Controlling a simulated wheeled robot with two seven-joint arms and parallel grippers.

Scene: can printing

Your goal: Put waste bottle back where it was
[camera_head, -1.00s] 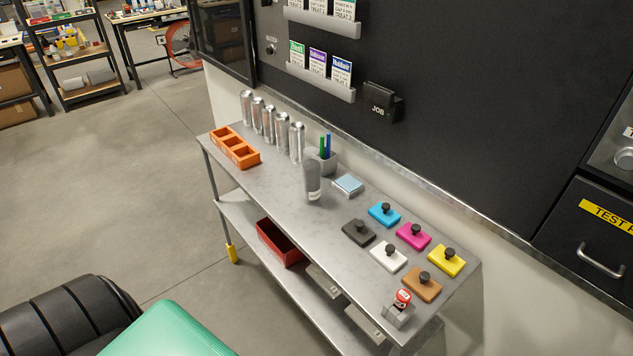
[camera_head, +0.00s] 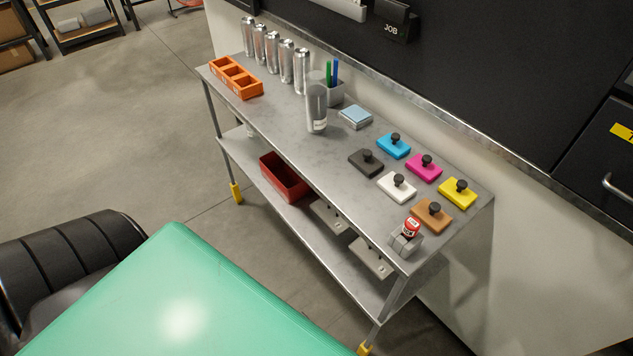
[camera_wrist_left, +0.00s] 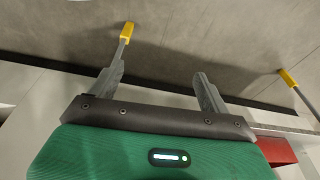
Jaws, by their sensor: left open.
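A grey, partly see-through cylinder with a pale label (camera_head: 316,108) stands upright on the metal table (camera_head: 285,135), in front of the pen cup. I cannot tell whether it is the waste bottle; no other bottle is clear in these frames. My left gripper (camera_wrist_left: 160,72) shows only in the left wrist view. Its two grey fingers are wide apart with nothing between them, only floor and a yellow-footed leg beyond. It is low, near the lower shelf and the red bin (camera_wrist_left: 277,151). My right gripper is not in view.
The red bin also shows on the lower shelf in the head view (camera_head: 284,178). The table top holds silver cans (camera_head: 286,65), an orange tray (camera_head: 237,78), a pen cup (camera_head: 333,92), coloured stamp blocks (camera_head: 424,168) and a red-topped stamp (camera_head: 411,229).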

